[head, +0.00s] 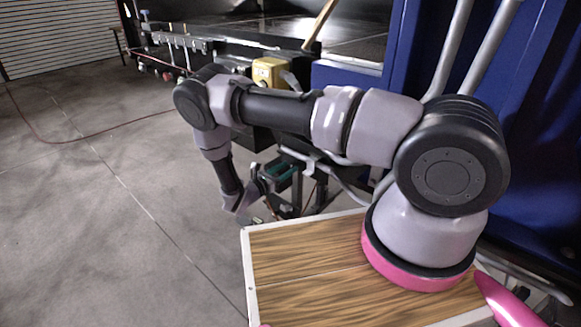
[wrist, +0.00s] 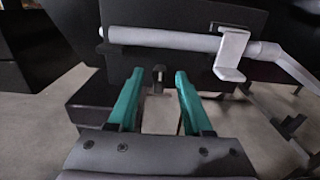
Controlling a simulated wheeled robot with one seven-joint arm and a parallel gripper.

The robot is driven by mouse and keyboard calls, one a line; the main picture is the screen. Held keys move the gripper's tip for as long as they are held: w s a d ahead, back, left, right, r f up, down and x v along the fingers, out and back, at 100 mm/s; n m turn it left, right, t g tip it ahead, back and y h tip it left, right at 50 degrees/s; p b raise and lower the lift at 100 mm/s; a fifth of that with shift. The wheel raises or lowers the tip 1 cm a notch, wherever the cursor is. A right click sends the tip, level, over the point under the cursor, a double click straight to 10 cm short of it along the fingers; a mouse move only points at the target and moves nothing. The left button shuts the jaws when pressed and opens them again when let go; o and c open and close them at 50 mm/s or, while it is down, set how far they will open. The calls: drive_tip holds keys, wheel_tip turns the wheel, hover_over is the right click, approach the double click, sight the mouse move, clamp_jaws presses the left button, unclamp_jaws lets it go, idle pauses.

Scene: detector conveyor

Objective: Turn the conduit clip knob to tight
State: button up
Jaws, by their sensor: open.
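My gripper (wrist: 159,77) is open, with its two green fingers apart and nothing held between them. It also shows in the head view (head: 281,170), beside the dark machine and low over the floor. A small dark knob-like part (wrist: 158,74) appears between the fingertips in the wrist view; I cannot tell whether it is the clip knob or how it is turned. A pale conduit (wrist: 160,38) runs across a black panel above the fingers. A pale bent clip or bracket (wrist: 231,56) sits on it, right of the gripper. No finger is clearly touching anything.
A yellow box (head: 269,72) is on the machine behind my arm. A blue cabinet (head: 345,76) stands to the right. A thin red cable (head: 95,134) lies on the concrete floor. The floor on the left is mostly clear.

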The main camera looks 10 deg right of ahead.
drive_tip(key=shift+x, duration=1.2)
clamp_jaws()
